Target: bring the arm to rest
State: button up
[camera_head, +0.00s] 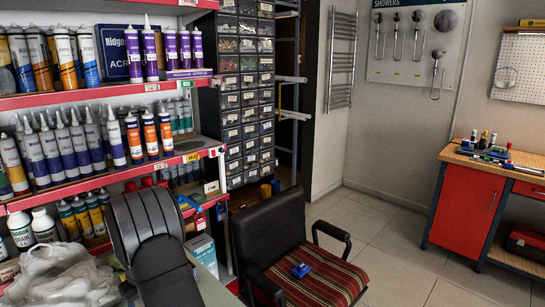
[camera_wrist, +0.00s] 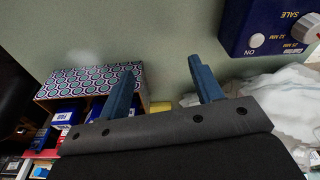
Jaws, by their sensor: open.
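My gripper (camera_wrist: 162,68) shows in the wrist view as two blue fingers on a dark mount. The fingers are spread apart and nothing is between them. Behind the fingers is a plain grey-green surface (camera_wrist: 165,35). I cannot make out the gripper's fingers in the head view.
The head view shows shelves of cartridges (camera_head: 80,95), a white bag (camera_head: 60,275), a striped chair (camera_head: 320,280) holding a blue object (camera_head: 301,270), and a red workbench (camera_head: 462,210).

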jog(key=a+f, duration=0.2)
jog(key=a, duration=0.1)
jog(key=shift+s+f, duration=0.3)
jog(key=shift+f, duration=0.7)
jog(key=shift+r, duration=0.3)
jog(key=shift+w+d+r, duration=0.1)
jog(key=shift+d+r, duration=0.1)
jog(key=shift+r, duration=0.3)
jog(key=shift+w+d+r, duration=0.1)
jog(key=shift+d+r, duration=0.05)
jog(key=shift+r, duration=0.35)
jog(key=w+d+r, duration=0.2)
jog(key=d+r, duration=0.5)
jog(key=d, duration=0.4)
jog(key=shift+n, duration=0.8)
jog(key=shift+w+a+r, duration=0.1)
jog(key=shift+w+a, duration=0.45)
jog(key=shift+w, duration=0.35)
jog(key=shift+w+a+r, duration=0.1)
jog(key=shift+w+a, duration=0.45)
jog(key=shift+w, duration=0.3)
jog(key=shift+s, duration=0.1)
